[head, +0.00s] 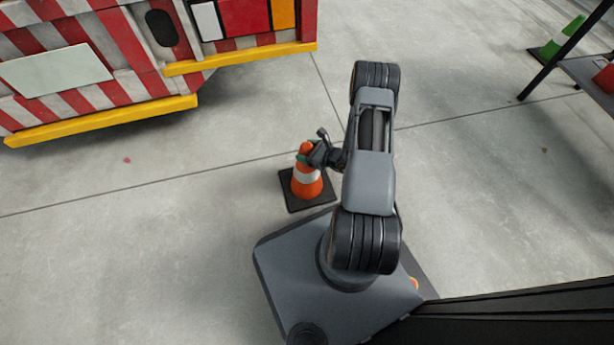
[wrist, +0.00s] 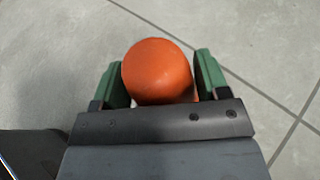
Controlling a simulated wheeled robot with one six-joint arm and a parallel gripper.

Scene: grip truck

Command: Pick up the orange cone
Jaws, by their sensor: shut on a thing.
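The orange cone (head: 307,182) has a white band and a square black base. It stands upright with its base at floor level, just beyond the front of my grey base. My gripper (head: 309,155) is at the cone's upper part, coming from the right. In the wrist view the cone's rounded orange top (wrist: 157,71) sits between the two green fingers of my gripper (wrist: 160,82). The fingers are shut on it, one on each side. The head view does not show clearly whether the base touches the floor.
A truck (head: 110,60) with red and white stripes and yellow bumper edges stands at the upper left.

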